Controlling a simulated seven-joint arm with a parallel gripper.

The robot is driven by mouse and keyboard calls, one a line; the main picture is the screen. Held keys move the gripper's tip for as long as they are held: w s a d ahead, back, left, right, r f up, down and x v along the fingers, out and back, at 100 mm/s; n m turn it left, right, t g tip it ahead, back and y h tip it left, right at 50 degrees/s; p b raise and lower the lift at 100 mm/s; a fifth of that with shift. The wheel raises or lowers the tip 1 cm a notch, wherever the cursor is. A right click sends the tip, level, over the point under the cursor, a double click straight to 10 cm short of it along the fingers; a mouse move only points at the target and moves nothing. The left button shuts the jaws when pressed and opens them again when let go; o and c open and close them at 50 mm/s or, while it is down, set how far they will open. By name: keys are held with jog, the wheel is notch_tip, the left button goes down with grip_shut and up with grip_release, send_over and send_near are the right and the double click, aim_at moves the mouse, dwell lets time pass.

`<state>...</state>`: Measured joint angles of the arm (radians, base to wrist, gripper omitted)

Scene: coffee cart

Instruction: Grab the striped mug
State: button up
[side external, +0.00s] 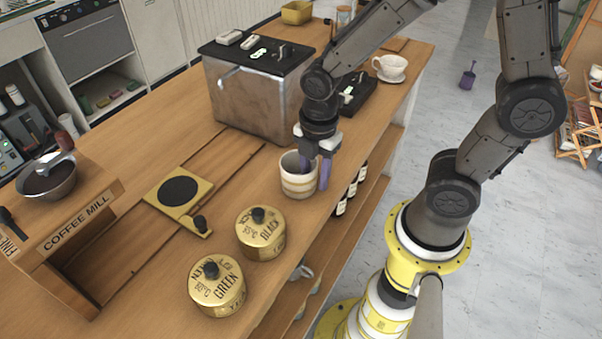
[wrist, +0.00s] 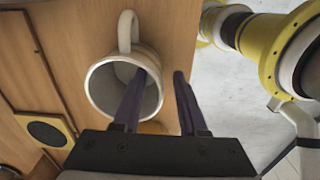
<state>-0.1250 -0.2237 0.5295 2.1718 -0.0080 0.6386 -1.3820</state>
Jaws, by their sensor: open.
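The striped mug (side external: 298,184) is cream with tan bands and stands upright near the counter's right edge in the side view. In the wrist view the mug (wrist: 96,92) is seen from above, its handle pointing to the top of the picture. My gripper (side external: 318,170) is over the mug with its purple fingers apart. In the wrist view my gripper (wrist: 162,75) has one finger reaching over or into the mug's mouth and the other outside its right wall. I cannot tell whether either finger touches the mug.
Gold canisters labelled BLACK (side external: 260,236) and GREEN (side external: 217,288) stand in front of the mug. A metal machine (side external: 250,100) stands behind it. A white cup (side external: 390,66) on a saucer is farther back. A yellow scale (side external: 165,205) lies left. Bare counter lies left of the mug.

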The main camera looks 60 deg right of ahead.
jog(key=shift+f, duration=0.3)
grip_shut()
dwell(1.2)
